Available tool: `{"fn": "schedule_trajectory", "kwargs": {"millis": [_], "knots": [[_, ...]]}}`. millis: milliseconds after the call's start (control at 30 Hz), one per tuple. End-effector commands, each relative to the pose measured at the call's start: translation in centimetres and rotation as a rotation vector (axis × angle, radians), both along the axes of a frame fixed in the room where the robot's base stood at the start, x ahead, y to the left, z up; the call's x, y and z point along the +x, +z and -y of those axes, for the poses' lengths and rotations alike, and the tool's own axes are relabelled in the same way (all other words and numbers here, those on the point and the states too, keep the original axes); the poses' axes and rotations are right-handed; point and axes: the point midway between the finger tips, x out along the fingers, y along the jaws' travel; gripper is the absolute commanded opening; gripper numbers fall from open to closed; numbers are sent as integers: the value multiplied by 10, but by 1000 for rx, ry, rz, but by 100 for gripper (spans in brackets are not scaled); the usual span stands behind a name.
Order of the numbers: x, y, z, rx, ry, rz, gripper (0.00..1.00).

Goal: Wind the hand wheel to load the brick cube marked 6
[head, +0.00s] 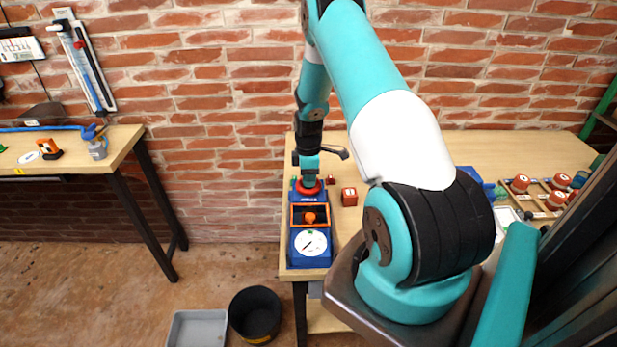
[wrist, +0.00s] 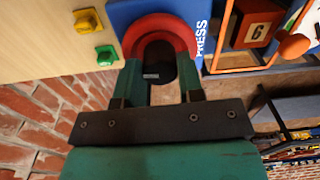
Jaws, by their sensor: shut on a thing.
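The blue press (head: 300,248) stands at the left end of the table, with a red hand wheel (head: 308,189) on top at its far end. The wheel also shows in the wrist view (wrist: 161,24). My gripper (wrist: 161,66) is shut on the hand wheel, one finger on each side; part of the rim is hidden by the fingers. The brick cube marked 6 (wrist: 258,23) sits inside the press's orange frame (head: 293,216). An orange round-headed part (wrist: 294,46) is beside the cube. A white dial gauge (head: 310,242) is at the press's near end.
A yellow block (wrist: 86,21) and a green block (wrist: 107,55) show near the wheel. Several red-topped pieces (head: 520,183) stand at the far right. A black bin (head: 256,314) and grey tray (head: 197,328) are on the floor.

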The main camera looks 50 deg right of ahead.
Motion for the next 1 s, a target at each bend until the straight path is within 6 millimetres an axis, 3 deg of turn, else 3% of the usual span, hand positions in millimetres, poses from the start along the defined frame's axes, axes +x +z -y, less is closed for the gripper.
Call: {"fn": "schedule_trajectory", "kwargs": {"millis": [1000], "knots": [[0, -1, 0, -1, -927, 1, 11]]}}
